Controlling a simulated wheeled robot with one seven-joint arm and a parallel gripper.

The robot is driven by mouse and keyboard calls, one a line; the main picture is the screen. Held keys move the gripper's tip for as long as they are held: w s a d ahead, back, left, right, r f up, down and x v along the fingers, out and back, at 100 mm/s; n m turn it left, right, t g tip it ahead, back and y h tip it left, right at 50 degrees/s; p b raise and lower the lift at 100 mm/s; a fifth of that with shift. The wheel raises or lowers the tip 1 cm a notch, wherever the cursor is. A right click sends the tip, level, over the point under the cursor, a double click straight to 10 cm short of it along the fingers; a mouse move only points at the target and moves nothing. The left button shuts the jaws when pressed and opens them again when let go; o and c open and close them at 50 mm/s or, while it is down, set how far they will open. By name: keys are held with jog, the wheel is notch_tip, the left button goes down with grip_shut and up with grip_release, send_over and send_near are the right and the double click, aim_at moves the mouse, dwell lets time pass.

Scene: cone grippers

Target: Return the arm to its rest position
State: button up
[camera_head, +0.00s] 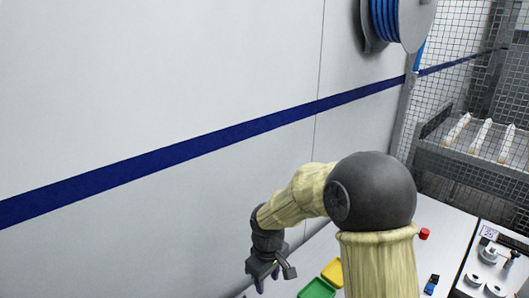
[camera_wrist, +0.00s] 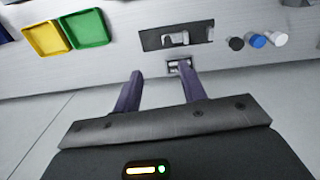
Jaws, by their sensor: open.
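My gripper (camera_head: 262,285) hangs at the end of my cream-sleeved arm, low in the middle of the head view, near the white wall and left of the green tray. The wrist view shows my gripper (camera_wrist: 160,80) with its two dark purple fingers apart and nothing between them. The fingers point toward a light work surface (camera_wrist: 115,62) and stay clear of the things on it. The arm is bent, with its large dark joint hiding part of the surface behind it.
A yellow tray (camera_wrist: 46,40) and a green tray (camera_wrist: 86,28) lie on the surface. A dark fixture (camera_wrist: 178,36) and several small round pieces, one blue (camera_wrist: 257,40), are there too. A blue hose reel (camera_head: 398,20) hangs on the wall. A mesh fence and rack (camera_head: 470,165) stand at right.

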jog(key=s+d+r+m+t, duration=0.2)
jog(key=s+d+r+m, duration=0.1)
jog(key=s+d+m, duration=0.6)
jog(key=s+d, duration=0.3)
jog(key=d, duration=0.2)
jog(key=shift+s+d+r, duration=0.3)
jog(key=shift+d+r, duration=0.05)
jog(key=shift+d, duration=0.05)
dwell(1.3)
